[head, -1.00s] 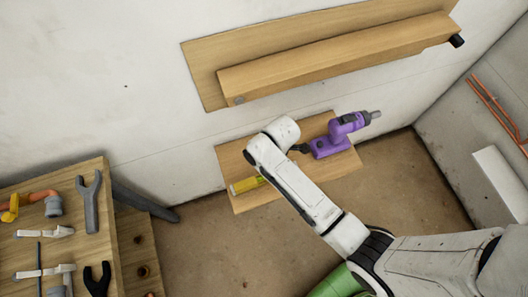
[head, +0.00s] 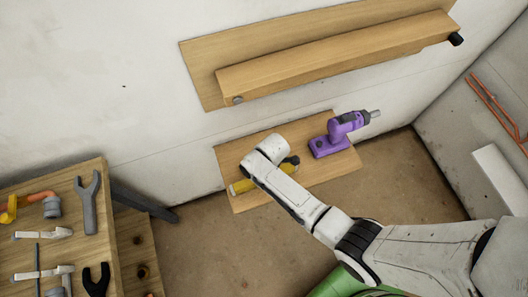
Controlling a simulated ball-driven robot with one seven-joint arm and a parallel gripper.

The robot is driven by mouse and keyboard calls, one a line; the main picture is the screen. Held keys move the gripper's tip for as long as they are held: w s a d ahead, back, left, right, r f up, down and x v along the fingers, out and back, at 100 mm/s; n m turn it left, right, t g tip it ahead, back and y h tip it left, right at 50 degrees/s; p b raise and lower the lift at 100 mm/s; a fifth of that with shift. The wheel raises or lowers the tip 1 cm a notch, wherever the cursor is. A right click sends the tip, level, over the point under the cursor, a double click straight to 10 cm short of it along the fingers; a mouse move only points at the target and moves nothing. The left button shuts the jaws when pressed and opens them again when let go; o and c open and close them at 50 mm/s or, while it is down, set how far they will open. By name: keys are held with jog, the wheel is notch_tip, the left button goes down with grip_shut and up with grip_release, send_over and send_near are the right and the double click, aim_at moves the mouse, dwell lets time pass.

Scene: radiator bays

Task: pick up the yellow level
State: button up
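The yellow level (head: 241,187) lies on the lower wooden shelf board (head: 262,201). My arm's white wrist covers its middle. Its left end shows at the left of the wrist, and more yellow shows to the right. A dark part that looks like my gripper (head: 293,159) shows at the right of the wrist, by the level's right part. Its fingers are mostly hidden, so I cannot tell whether they are open or shut, or touch the level.
A purple drill (head: 330,146) stands on the same board, right of my gripper. A long wooden ledge (head: 340,58) is on the wall above. A bench at left holds a wrench (head: 88,205) and several other tools. The brown floor below is clear.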

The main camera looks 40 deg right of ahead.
jog(key=shift+c, duration=0.4)
grip_shut()
jog(key=shift+r, duration=0.1)
jog(key=shift+r, duration=0.5)
notch_tip(320, 180, up, 2)
jog(key=shift+s+r+p, duration=0.15)
jog(key=shift+r+p, duration=0.1)
jog(key=shift+p, duration=0.1)
jog(key=s+a+r, duration=0.3)
jog(key=s+r, duration=0.6)
jog(key=s, duration=0.4)
jog(key=shift+s+a+r, duration=0.15)
jog(key=shift+a+r, duration=0.05)
jog(key=shift+a, duration=0.1)
